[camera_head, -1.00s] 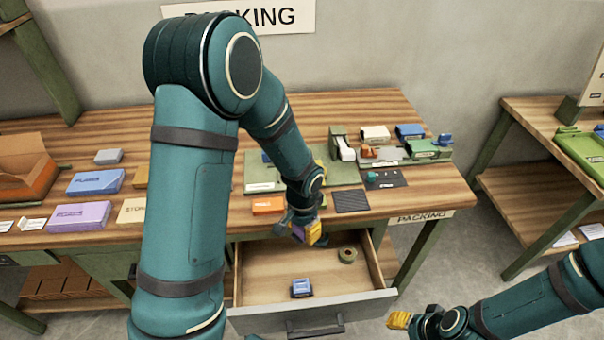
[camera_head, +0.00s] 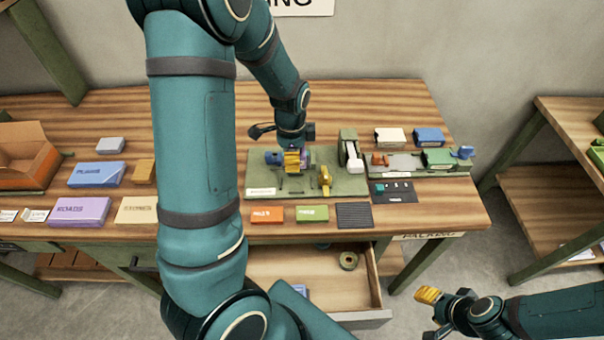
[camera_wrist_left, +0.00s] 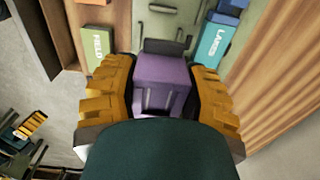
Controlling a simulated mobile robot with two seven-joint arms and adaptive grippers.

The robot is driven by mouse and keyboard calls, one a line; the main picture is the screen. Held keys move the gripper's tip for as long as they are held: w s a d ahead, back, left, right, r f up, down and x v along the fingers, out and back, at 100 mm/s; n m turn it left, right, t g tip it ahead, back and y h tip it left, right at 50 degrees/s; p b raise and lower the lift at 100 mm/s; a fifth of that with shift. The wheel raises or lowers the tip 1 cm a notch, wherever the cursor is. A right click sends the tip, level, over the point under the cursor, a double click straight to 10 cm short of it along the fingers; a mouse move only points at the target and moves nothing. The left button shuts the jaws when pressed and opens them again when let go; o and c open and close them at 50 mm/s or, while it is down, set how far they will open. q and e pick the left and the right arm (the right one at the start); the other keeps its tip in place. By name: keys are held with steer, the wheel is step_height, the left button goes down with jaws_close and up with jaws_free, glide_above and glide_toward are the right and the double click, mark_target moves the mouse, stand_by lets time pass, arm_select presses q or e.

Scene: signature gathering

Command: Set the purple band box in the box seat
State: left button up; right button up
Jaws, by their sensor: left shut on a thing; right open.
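The purple band box (camera_wrist_left: 163,82) is between the two yellow fingers of my left gripper (camera_wrist_left: 163,98) in the left wrist view. In the head view my left gripper (camera_head: 293,160) is over the left part of the green board (camera_head: 345,186), and only a sliver of purple shows beside its finger. Slots and raised bars show on the board (camera_wrist_left: 158,22) in the wrist view. I cannot make out which part is the box seat, or whether the box touches the board. My right gripper (camera_head: 429,297) is open and empty at the lower right, away from the table.
Orange (camera_head: 267,214) and green (camera_head: 312,213) boxes lie in front. The drawer (camera_head: 362,280) below is open.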

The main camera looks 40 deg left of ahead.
mark_target(293, 184)
arm_select(q)
step_height(293, 184, down, 9)
steer(key=shift+s+r+b, duration=0.1)
steer(key=shift+b, duration=0.4)
steer(key=shift+f, duration=0.3)
steer(key=shift+f, duration=0.1)
steer(key=o, duration=1.2)
steer(key=shift+c, duration=0.2)
